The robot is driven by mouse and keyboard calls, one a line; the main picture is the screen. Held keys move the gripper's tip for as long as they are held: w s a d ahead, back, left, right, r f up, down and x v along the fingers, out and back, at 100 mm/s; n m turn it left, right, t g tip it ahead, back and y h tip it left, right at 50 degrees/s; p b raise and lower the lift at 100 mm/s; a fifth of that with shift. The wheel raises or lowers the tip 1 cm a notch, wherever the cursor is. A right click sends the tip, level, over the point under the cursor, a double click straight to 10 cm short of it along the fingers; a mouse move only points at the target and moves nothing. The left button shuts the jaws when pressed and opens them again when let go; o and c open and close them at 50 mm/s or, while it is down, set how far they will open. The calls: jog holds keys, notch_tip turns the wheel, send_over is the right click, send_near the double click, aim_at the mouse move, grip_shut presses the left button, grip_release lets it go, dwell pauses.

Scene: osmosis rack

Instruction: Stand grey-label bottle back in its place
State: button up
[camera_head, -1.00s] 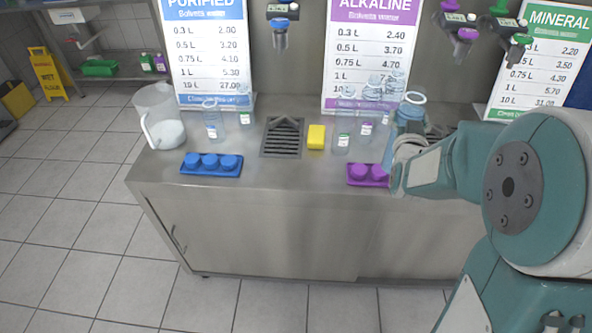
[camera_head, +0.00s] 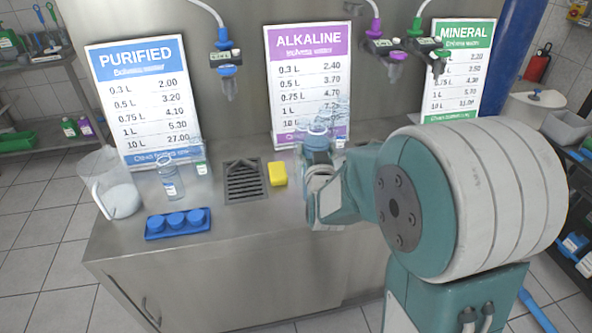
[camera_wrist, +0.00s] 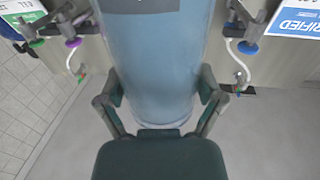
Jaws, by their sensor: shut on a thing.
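A clear bluish bottle (camera_wrist: 150,60) stands large in the wrist view, between the two fingers of my gripper (camera_wrist: 160,104). A dark grey patch, perhaps its label, is cut off at the top edge. The gripper is shut on the bottle. In the head view the top of a bluish bottle (camera_head: 317,139) shows just above my gripper (camera_head: 318,180), in front of the alkaline sign. The gripper and arm hide its lower part. I cannot tell whether it touches the counter, nor see a grey label in the head view.
The steel counter (camera_head: 235,240) holds a jug (camera_head: 115,188), a blue-cap tray (camera_head: 178,222), bottles (camera_head: 170,182) at left, a drain grate (camera_head: 245,180) and a yellow sponge (camera_head: 277,174). More bottles stand behind my gripper. Filling nozzles (camera_head: 226,75) hang above. My arm hides the counter's right part.

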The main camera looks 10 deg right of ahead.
jog(key=w+a+f, duration=0.4)
jog(key=w+f, duration=0.2)
jog(key=f, duration=0.4)
jog(key=shift+w+a, duration=0.2)
jog(key=shift+w, duration=0.1)
jog(key=o, duration=1)
jog(key=shift+d, duration=0.15)
jog(key=shift+o, duration=0.2)
jog(key=s+a, duration=0.3)
jog(key=s, duration=0.9)
jog(key=s+r+n+g+y, duration=0.1)
jog(key=s+r+g+y, duration=0.2)
jog(key=s+r+g, duration=0.3)
jog(key=s+d+r+g, duration=0.1)
jog(key=s+r+g, duration=0.2)
jog(key=s, duration=0.6)
jog(key=s+d+r+n+g, duration=0.1)
jog(key=s+r+g, duration=0.2)
jog(key=s, duration=0.6)
jog(key=shift+s+d, duration=0.25)
jog(key=shift+s, duration=0.15)
